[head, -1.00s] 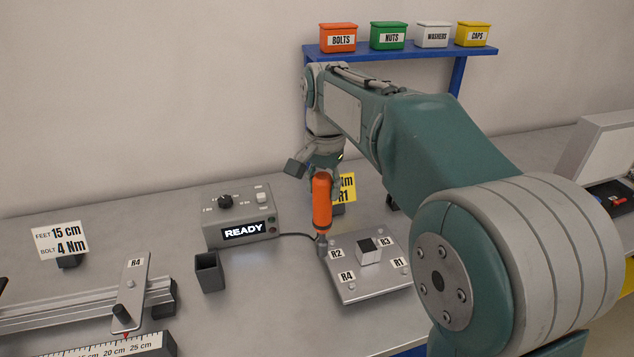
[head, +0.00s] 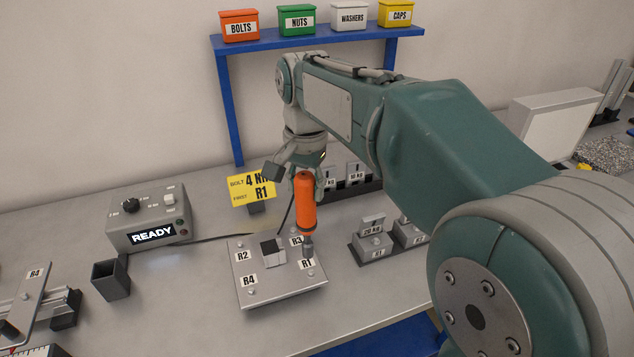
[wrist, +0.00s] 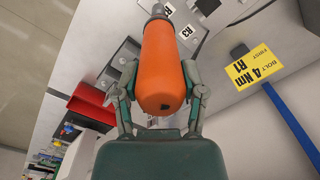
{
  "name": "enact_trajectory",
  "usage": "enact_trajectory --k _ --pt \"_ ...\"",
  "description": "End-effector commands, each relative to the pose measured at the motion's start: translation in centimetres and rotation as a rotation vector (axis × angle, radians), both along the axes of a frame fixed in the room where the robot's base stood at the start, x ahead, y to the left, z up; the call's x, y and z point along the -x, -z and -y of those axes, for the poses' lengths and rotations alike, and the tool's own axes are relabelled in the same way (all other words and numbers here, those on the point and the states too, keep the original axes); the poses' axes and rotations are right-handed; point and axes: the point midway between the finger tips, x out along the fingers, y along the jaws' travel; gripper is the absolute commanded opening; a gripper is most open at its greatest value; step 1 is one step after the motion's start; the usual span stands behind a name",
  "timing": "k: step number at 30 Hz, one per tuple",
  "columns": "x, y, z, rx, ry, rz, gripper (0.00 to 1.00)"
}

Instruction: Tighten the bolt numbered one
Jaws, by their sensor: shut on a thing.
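My gripper (head: 306,180) is shut on an orange screwdriver (head: 306,205), held upright with its grey tip down. The screwdriver (wrist: 162,70) also shows between the fingers in the wrist view. Its tip is over the R1 corner of the grey bolt plate (head: 280,288), just above the R1 label; I cannot tell whether it touches the bolt, which is hidden. The plate carries labels R1, R2, R3 and R4 and a dark-topped block in its middle. A yellow sign (head: 250,190) behind it reads bolt 4 Nm, first R1.
A control box (head: 148,220) reading READY stands left, with its cable running behind the plate. A dark open cup (head: 110,280) and a rail fixture (head: 30,310) are further left. Labelled weights (head: 373,242) stand right of the plate. A blue shelf (head: 320,40) holds bins behind.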

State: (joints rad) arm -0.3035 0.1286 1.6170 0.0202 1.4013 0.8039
Motion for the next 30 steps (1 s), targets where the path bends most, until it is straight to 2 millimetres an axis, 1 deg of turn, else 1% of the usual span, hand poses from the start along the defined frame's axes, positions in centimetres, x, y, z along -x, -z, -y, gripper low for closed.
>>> enact_trajectory --k 4,8,12,21,27,30 --pt "0.0 -0.1 0.8 -0.006 0.001 0.001 0.0" --pt "0.0 0.2 1.5 -0.012 0.002 0.001 0.0" --pt "0.0 1.2 1.7 -0.013 0.003 -0.001 0.0" --pt "0.0 3.8 0.7 -0.005 0.001 -0.001 0.0" --pt "-0.1 5.2 1.0 -0.008 0.001 0.0 0.0" --pt "-0.1 5.6 1.3 -0.011 0.002 0.001 0.0"
